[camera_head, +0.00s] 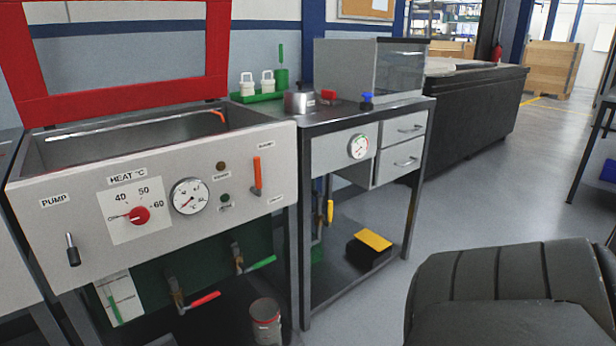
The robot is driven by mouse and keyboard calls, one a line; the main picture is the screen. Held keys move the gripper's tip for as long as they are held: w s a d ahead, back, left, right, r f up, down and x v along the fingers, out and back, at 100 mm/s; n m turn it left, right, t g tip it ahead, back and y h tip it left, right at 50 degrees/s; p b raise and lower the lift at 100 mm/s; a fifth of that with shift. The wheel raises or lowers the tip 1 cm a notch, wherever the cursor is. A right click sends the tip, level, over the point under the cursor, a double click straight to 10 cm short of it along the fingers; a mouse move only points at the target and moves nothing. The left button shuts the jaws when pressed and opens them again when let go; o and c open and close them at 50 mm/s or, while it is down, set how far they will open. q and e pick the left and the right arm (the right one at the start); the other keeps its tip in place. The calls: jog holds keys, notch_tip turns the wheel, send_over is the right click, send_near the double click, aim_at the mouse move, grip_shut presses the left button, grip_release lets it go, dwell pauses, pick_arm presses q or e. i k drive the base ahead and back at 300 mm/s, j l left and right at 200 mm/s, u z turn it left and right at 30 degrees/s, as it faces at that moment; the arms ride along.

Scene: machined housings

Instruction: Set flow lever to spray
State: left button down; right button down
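An orange lever (257,176) is on the right part of the grey front panel (90,235) of a wash tank. Its handle points nearly straight up and down. One small label (264,145) is above it and another (275,200) is below it to the right; both are too small to read, so I cannot tell which marks spray. Neither of my grippers shows in this view. Nothing is touching the lever.
The panel also has a black pump lever (72,250), a red heat knob (139,215) and a gauge (190,196). Red (203,300) and green (262,263) valve handles are below. A steel bench (308,230) adjoins right. A black padded shape (510,285) fills the lower right.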

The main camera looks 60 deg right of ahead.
aim_at(257, 164)
jog(key=z, duration=1.5)
jog(key=i+j+z, duration=0.15)
jog(key=j+z, duration=0.15)
jog(key=j, duration=0.15)
jog(key=j+z, duration=0.3)
jog(key=j, duration=0.2)
jog(key=i, duration=0.05)
